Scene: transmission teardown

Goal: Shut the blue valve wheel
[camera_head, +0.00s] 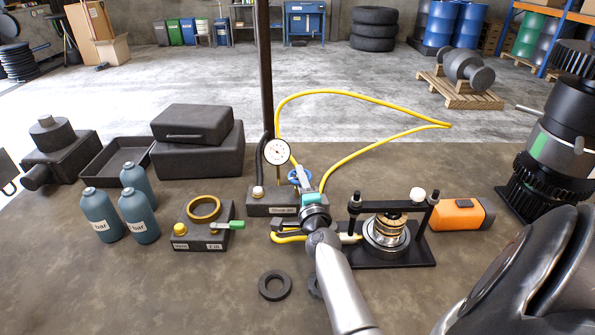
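The blue valve wheel (298,176) stands at the dark labelled block (262,205), next to the white round gauge (277,151). My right gripper (305,187) is at the wheel, with its teal-banded wrist just in front and to the right of it. The wrist hides part of the wheel and block. I cannot make out the fingertips, so I cannot tell whether they touch the wheel or are open or shut. My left gripper is not in view.
A dark post rises behind the gauge. A yellow hose (362,96) loops behind the wheel. A black press-like stand (419,246) is close on the right; a block with a green handle (236,225) and blue bottles (100,218) are left. A dark ring (263,286) lies in front.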

